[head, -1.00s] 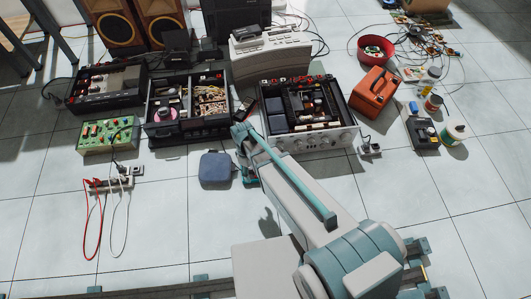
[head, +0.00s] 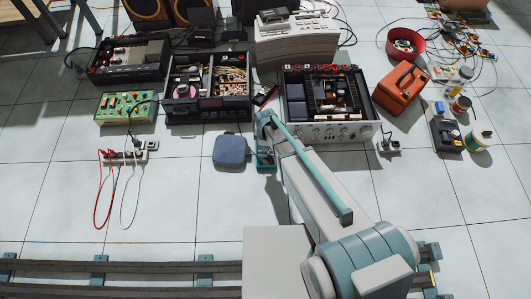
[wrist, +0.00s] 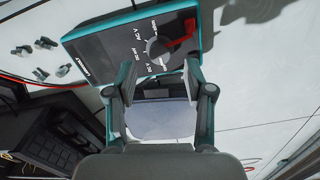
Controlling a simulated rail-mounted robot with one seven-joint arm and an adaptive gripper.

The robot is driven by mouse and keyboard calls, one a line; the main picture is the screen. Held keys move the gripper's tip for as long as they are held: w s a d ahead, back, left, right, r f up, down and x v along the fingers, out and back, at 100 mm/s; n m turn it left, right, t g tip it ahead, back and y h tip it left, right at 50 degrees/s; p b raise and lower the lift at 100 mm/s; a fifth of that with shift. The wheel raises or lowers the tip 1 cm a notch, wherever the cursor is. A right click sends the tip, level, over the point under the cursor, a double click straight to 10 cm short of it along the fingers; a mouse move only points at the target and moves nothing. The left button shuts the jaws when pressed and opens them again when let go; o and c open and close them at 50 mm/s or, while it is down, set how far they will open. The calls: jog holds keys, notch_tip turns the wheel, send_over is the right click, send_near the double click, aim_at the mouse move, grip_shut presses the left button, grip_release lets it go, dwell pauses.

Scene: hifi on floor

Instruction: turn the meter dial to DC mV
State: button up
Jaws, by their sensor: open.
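The meter (wrist: 105,45) fills the top of the wrist view, a dark face with teal edges and white markings. Its round dial (wrist: 157,47) sits beyond my fingertips, with a red part beside it on the right. Markings such as AC V and DC V ring the dial, but they are small and tilted, and I cannot tell which one it points to. My gripper (wrist: 158,80) is open, its two fingers apart with no object clamped between them. In the head view my gripper (head: 265,122) is low over the floor, and the arm hides much of the meter.
A blue-grey pouch (head: 230,151) lies left of my gripper. Open electronics cases (head: 212,88) and a silver-fronted amplifier (head: 328,130) stand behind. A power strip with red and white leads (head: 123,157) lies left. Front-left floor is clear up to the rail (head: 150,267).

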jog(key=shift+f+b, duration=0.45)
jog(key=shift+f, duration=1.4)
jog(key=shift+c, duration=0.2)
grip_shut()
